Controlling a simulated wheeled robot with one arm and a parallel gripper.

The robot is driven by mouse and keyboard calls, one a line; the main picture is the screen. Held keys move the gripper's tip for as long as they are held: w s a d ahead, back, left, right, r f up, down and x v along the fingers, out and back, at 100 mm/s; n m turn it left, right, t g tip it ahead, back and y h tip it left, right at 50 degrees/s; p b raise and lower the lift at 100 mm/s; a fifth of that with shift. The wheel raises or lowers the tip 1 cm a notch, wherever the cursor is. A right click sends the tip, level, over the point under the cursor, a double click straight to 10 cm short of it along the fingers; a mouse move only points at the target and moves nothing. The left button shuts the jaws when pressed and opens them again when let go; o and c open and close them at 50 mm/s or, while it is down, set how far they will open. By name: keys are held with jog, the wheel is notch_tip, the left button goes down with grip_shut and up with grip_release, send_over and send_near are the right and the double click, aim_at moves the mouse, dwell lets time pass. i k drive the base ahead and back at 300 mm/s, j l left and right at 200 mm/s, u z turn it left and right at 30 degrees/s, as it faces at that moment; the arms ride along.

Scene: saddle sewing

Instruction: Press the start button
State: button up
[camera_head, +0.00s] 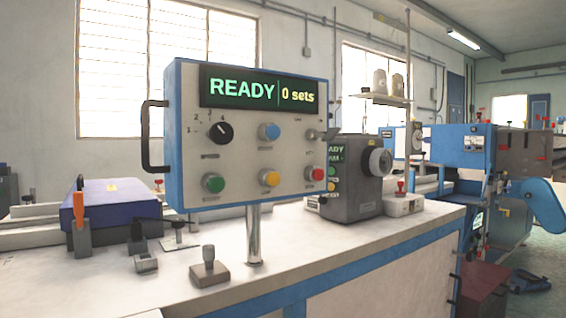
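A white control panel with blue edges (248,182) stands on a metal post above the bench in the head view. Its display (258,90) reads "READY" and "0 sets". A green button (214,183) is at the lower left, a yellow button (269,178) at the lower middle and a red button (315,174) at the lower right. A blue button (269,132) is at the upper middle, beside a black rotary knob (220,133). The small labels are too blurred to read, so I cannot read which is named start. My gripper is not in view.
A pale bench (320,246) carries the panel post. A blue-topped clamped box (112,204) is at the left, a small lever block (209,268) in front. A dark machine (352,178) stands right of the panel. The floor at the far right is partly clear.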

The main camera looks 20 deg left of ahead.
aim_at(217, 184)
jog(key=u, duration=1.65)
